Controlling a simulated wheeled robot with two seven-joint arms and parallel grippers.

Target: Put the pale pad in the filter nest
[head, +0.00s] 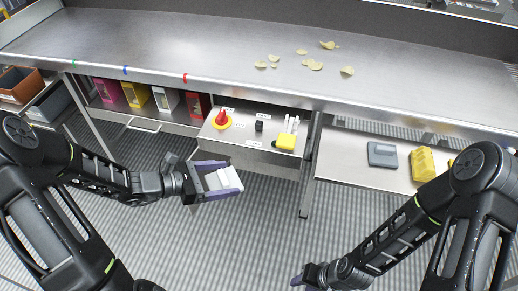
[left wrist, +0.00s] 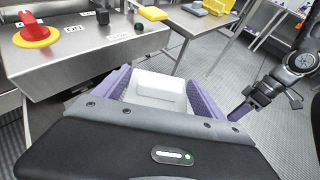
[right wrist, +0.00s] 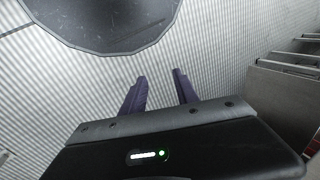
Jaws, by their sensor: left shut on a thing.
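The pale pad (head: 226,180) is a small white block with rounded edges. It also shows in the left wrist view (left wrist: 158,92), between the purple fingers. My left gripper (head: 229,178) is shut on it and holds it in the air in front of the control box. My right gripper (head: 300,279) is low at the bottom of the head view; in the right wrist view (right wrist: 160,78) its fingers stand apart with nothing between them. I cannot make out a filter nest for certain in any view.
A metal control box (head: 245,148) carries a red knob (head: 222,117), a black knob (head: 259,126) and a yellow block (head: 286,141). A grey block (head: 382,154) and a yellow block (head: 422,164) sit on the right shelf (head: 345,167). Chips (head: 313,65) lie on the steel counter (head: 200,50).

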